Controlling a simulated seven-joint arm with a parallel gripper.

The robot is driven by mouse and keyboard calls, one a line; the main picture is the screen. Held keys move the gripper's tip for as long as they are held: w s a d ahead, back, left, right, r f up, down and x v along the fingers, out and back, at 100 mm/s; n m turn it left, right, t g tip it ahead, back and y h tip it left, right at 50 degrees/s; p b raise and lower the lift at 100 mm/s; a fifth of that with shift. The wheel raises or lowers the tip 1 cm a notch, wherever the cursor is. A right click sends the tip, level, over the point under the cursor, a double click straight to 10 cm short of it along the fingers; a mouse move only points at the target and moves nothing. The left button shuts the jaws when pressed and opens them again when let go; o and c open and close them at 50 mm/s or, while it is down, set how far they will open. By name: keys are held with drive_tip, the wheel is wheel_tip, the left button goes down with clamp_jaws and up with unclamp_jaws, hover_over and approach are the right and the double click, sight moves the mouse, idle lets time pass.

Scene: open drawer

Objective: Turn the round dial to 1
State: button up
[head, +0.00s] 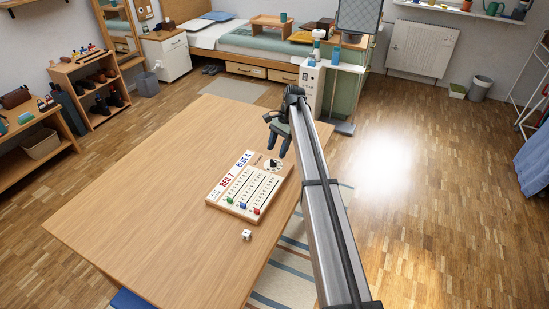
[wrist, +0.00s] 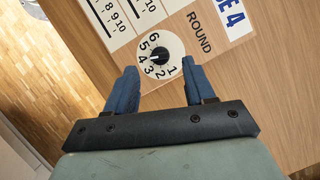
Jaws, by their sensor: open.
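The round dial (wrist: 172,46) is a white disc with the numbers 1 to 6 and a black knob at its centre. In the wrist view the knob's small white mark points left, seemingly near the 4; the exact setting is hard to read. In the head view the dial (head: 273,164) sits at the far end of the wooden score board (head: 213,198). My gripper (wrist: 159,68) is open, with its two blue fingers to either side of the dial in the wrist view. In the head view my gripper (head: 277,152) is just above the dial; I see no contact.
The board carries number columns with green, blue and red pegs, and printed "RED 7" and "BLUE 4". A white die (head: 246,235) lies on the table (head: 150,220) near the board. The table's left side is clear; its right edge is close to the board.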

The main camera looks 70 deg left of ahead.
sight(273, 160)
drive_tip(key=shift+x, duration=2.25)
clamp_jaws()
